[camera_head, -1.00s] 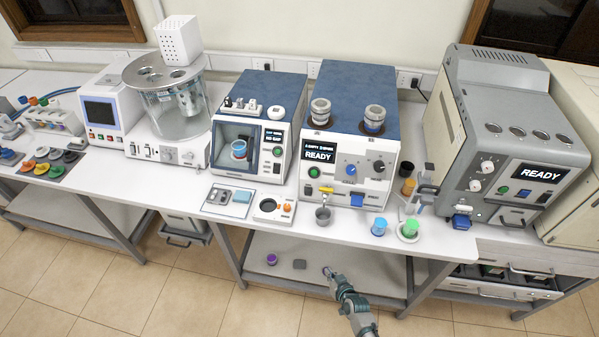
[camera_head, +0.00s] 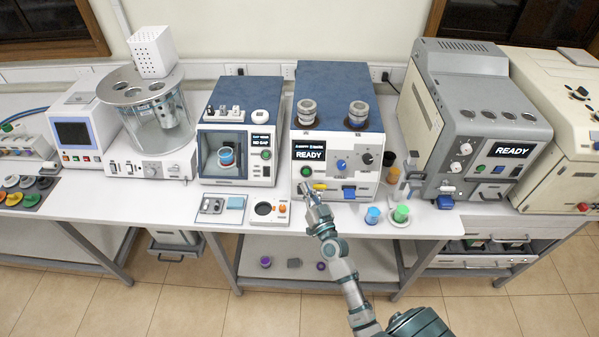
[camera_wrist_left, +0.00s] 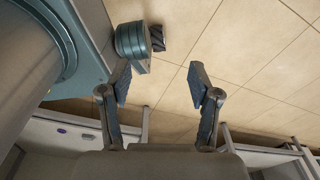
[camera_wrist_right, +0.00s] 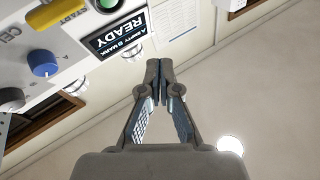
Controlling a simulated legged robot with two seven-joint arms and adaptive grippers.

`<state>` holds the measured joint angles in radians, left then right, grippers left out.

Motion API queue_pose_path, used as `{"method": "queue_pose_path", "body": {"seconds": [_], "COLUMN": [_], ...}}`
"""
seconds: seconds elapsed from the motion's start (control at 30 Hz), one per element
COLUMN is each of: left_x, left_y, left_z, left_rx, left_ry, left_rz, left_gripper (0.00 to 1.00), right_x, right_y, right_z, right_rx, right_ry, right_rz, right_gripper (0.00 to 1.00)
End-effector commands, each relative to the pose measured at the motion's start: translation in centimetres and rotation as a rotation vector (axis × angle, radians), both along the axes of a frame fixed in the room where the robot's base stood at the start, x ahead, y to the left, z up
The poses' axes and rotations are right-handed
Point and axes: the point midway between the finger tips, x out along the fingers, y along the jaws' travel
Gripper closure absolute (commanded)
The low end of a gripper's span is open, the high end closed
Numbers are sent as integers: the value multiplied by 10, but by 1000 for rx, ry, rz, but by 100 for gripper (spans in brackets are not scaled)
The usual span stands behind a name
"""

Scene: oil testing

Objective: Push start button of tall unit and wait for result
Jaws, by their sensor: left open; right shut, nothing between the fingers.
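The blue-topped white unit (camera_head: 340,140) stands mid-bench with two metal cups on top. Its screen (camera_head: 311,152) reads READY and also shows, upside down, in the right wrist view (camera_wrist_right: 118,36). A green button (camera_head: 306,171) sits below the screen; its edge shows in the right wrist view (camera_wrist_right: 107,3). My right gripper (camera_head: 304,188) is shut and empty, just below and in front of the green button in the head view. Whether it touches the panel is unclear. My left gripper (camera_wrist_left: 158,82) is open and empty above the floor, outside the head view.
A grey unit (camera_head: 470,130) at right also reads READY. Blue (camera_head: 372,216) and green (camera_head: 401,213) cups stand near the bench's front edge. A smaller blue-topped unit (camera_head: 240,130) stands at left. A yellow handle (camera_head: 319,187) is beside my right gripper.

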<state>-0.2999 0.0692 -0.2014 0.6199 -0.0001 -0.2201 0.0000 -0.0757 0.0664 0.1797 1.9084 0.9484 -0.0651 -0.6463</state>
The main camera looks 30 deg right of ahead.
Motion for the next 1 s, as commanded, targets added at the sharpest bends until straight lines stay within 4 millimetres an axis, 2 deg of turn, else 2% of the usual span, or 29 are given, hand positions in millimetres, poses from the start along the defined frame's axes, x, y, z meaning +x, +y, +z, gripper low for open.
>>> {"method": "queue_pose_path", "body": {"seconds": [0.47,1.0], "left_x": [0,-2], "left_y": [11,7], "left_z": [-4,-53], "left_rx": [13,8], "left_ry": [0,2], "left_rz": [-3,0], "left_gripper": [38,38], "right_x": [4,56], "right_y": [-6,-34], "right_z": [-2,-32], "right_rx": [4,1], "right_ry": [-7,-7], "right_rz": [-3,-2], "right_gripper": [100,100]}}
